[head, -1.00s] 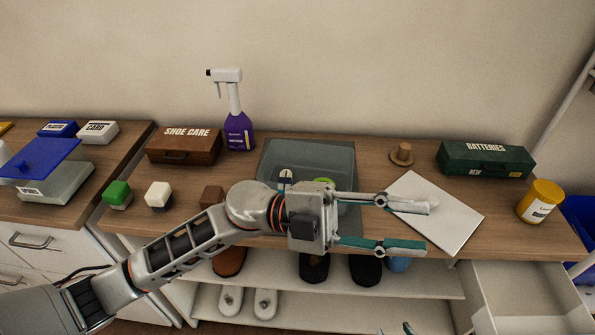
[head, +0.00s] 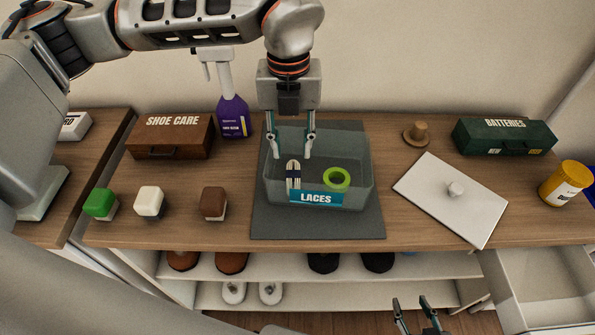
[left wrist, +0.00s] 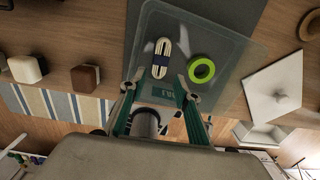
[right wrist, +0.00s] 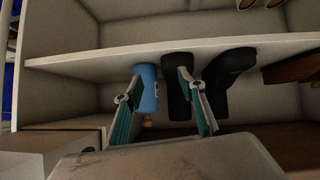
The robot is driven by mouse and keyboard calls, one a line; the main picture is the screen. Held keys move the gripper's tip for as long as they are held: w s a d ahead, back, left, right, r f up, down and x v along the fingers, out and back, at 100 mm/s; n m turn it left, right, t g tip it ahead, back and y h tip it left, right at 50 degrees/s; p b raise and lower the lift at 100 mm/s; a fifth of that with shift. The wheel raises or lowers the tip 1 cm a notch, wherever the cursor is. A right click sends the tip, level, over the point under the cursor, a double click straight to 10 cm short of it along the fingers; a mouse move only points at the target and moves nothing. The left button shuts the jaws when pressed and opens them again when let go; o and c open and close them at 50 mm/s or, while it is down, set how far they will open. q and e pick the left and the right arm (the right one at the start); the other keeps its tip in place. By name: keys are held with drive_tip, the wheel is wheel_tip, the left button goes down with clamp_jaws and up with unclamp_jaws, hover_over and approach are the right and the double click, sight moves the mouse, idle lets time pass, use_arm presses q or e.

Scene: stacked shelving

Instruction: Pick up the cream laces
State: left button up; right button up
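The cream laces (head: 293,174) are a bundle with a dark blue band, lying in the clear bin labelled LACES (head: 352,198) at its left side. A green ring-shaped roll (head: 337,179) lies to their right. In the left wrist view the laces (left wrist: 164,51) and the green roll (left wrist: 201,70) lie beyond the fingertips. My left gripper (head: 291,154) is open, pointing down at the bin's back part, with nothing between its fingers. My right gripper (head: 420,303) is open and empty, low in front of the shelves; its wrist view (right wrist: 156,88) shows the lower shelf.
The bin stands on a grey mat (head: 265,222). A white lid (head: 445,205) lies to the right. A purple spray bottle (head: 232,115) and shoe care box (head: 170,136) stand left. Brown (head: 213,202), white (head: 150,202) and green (head: 101,203) blocks line the front left. A drawer (head: 540,285) stands open.

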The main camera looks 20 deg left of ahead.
sight(293, 174)
use_arm(q)
wheel_tip(293, 174, down, 2)
drive_tip(key=shift+f, duration=0.1)
drive_tip(key=shift+f+b, duration=0.3)
drive_tip(key=shift+f, duration=0.35)
drive_tip(key=shift+w+f, duration=0.2)
drive_tip(key=shift+f, duration=1.4)
drive_tip(key=shift+w+f, duration=0.15)
drive_tip(key=shift+f, duration=1.4)
drive_tip(key=c, duration=0.7)
